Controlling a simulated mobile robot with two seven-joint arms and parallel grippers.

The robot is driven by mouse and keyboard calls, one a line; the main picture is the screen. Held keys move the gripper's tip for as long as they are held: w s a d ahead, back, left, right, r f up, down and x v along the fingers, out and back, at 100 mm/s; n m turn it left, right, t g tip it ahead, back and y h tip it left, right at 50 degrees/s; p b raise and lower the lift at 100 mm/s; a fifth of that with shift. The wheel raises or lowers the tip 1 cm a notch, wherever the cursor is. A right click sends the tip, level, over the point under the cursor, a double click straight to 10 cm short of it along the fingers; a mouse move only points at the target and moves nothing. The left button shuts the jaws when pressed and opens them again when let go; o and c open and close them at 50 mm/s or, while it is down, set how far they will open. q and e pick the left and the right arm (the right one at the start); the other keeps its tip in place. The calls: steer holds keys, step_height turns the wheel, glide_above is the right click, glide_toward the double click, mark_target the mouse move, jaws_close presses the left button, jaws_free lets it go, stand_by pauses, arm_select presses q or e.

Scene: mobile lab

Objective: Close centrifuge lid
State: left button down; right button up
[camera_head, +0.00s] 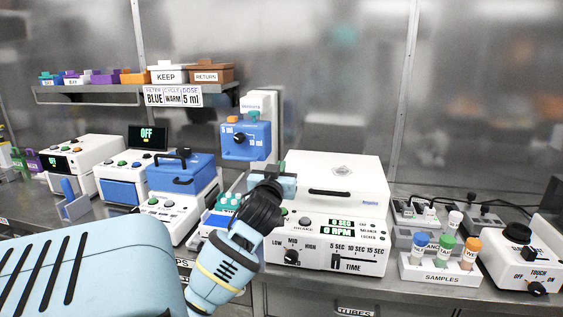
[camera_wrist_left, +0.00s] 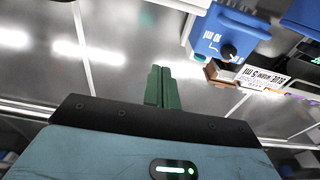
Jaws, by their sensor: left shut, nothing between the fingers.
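The centrifuge (camera_head: 325,240) is a white box on the bench, right of the middle in the head view, with a green display reading 0 SEC and 0 RPM. Its white lid (camera_head: 345,171), with a dark front handle, lies down flat over the body, with no open gap visible. My left gripper (camera_head: 282,167) is at the lid's left side, partly in front of its left edge; I cannot tell whether it touches. In the left wrist view its green fingers (camera_wrist_left: 163,88) are together with nothing between them. The centrifuge is not visible there. My right gripper is not in view.
A white SAMPLES rack (camera_head: 440,275) with coloured-cap tubes stands right of the centrifuge, beside a TOUCH device (camera_head: 520,262). A blue-lidded machine (camera_head: 180,175) stands to the left. A blue dispenser (camera_head: 245,140) is behind my gripper. A shelf (camera_head: 85,96) holds bins.

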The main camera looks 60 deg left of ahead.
arm_select(q)
steer(key=shift+f+b+v, duration=0.1)
steer(key=shift+f+v, duration=0.15)
steer(key=shift+v, duration=0.7)
steer(key=shift+f+b+v, duration=0.15)
steer(key=shift+f+v, duration=0.05)
steer(key=shift+v, duration=0.75)
steer(key=shift+f+b+v, duration=0.1)
steer(key=shift+f+v, duration=0.15)
steer(key=shift+v, duration=0.75)
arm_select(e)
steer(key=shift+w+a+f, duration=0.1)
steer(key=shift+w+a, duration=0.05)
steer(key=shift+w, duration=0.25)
arm_select(q)
steer(key=shift+a, duration=0.1)
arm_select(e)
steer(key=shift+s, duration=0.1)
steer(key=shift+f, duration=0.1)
